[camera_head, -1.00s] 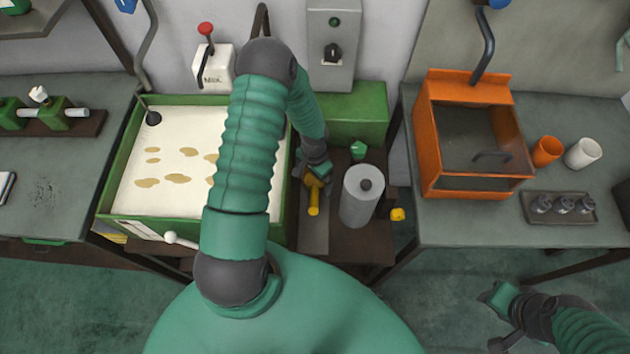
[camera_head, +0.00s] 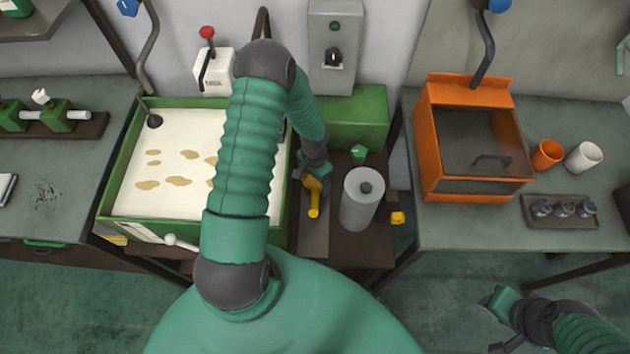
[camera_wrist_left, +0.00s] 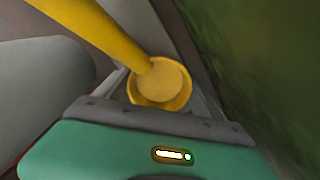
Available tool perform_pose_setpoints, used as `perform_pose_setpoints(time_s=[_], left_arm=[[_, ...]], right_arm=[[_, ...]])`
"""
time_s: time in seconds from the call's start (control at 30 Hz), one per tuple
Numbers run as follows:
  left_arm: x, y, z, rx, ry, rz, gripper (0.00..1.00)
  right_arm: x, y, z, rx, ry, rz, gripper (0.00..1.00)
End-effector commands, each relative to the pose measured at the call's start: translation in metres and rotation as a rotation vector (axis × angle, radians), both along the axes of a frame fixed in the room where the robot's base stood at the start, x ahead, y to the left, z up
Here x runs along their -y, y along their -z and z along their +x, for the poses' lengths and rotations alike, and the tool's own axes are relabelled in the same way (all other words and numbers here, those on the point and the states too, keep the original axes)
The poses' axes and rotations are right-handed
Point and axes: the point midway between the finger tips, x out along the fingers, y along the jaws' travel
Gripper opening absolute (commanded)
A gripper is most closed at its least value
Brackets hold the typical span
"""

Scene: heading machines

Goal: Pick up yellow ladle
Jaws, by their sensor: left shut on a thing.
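The yellow ladle (camera_head: 314,197) is at the small dark table between the two benches, beside the grey cylinder. My left gripper (camera_head: 314,173) reaches down over it and is shut on it. In the left wrist view the ladle's round cup (camera_wrist_left: 162,86) sits at the jaws, with its handle rising to the upper left. The left fingertips are mostly hidden by the ladle and the gripper body. My right gripper (camera_head: 490,300) hangs low at the lower right, away from the tables; its jaw opening is not clear.
A grey cylinder (camera_head: 362,208) stands just right of the ladle. A green-rimmed tray with white content (camera_head: 135,165) lies to the left. A green box (camera_head: 355,118) is behind. An orange box (camera_head: 430,150) stands on the right bench, with cups beside it.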

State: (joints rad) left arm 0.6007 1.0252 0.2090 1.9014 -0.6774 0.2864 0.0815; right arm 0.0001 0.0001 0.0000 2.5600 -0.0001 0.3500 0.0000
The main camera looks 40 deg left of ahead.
Motion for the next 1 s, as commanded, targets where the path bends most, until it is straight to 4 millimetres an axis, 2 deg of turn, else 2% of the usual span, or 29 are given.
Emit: perform_pose_setpoints(time_s=[0.17, 0.5, 0.6, 0.8, 1.0], left_arm=[[-0.001, -0.033, 0.001, 0.004, -0.002, 0.003, 0.34], [-0.001, -0.132, 0.001, 0.006, -0.001, 0.003, 0.34], [-0.001, -0.153, 0.001, 0.004, 0.000, 0.004, 0.34], [0.000, -0.174, 0.001, 0.002, 0.000, 0.001, 0.34], [0.000, -0.175, 0.001, 0.001, 0.001, 0.001, 0.34]], right_arm=[[0.000, -0.003, 0.000, 0.000, 0.000, 0.000, 0.36], [0.000, -0.010, 0.000, 0.000, 0.000, 0.000, 0.36], [0.000, -0.012, 0.000, 0.000, 0.000, 0.000, 0.36], [0.000, -0.013, 0.000, 0.000, 0.000, 0.000, 0.36], [0.000, -0.013, 0.000, 0.000, 0.000, 0.000, 0.36]])
